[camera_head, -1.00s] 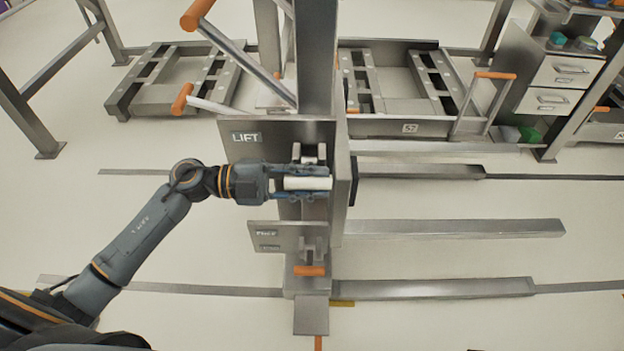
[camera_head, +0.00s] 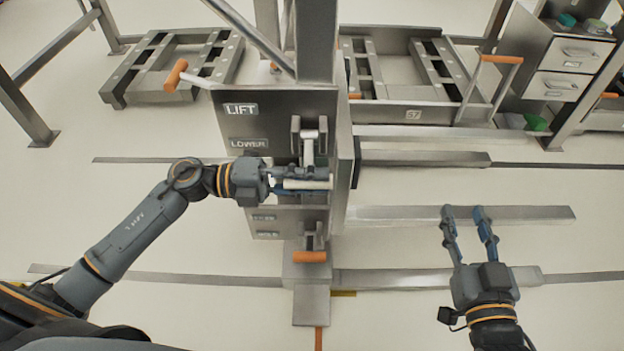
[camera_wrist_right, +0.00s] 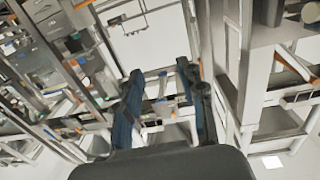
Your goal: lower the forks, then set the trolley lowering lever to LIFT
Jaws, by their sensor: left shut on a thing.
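The trolley's steel mast panel (camera_head: 225,125) stands in the middle of the head view, with a LIFT label (camera_head: 240,109) above a LOWER label (camera_head: 248,142). My left gripper (camera_head: 305,184) is shut around a white lever handle (camera_head: 318,184), which sits below the level of the LOWER label. The lever's white arm (camera_head: 309,150) rises in a bracket above the handle. Two long steel forks reach right from the mast, a near one (camera_head: 520,216) and a far one (camera_head: 425,159). My right gripper (camera_head: 464,212) is open and empty in front of the near fork; its fingers also show in the right wrist view (camera_wrist_right: 160,78).
An orange-tipped pedal (camera_head: 310,257) is low on the mast, and an orange-gripped lever (camera_head: 176,75) projects left. Steel pallet-like frames (camera_head: 440,116) stand behind. A drawer cabinet (camera_head: 560,70) is at the back right.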

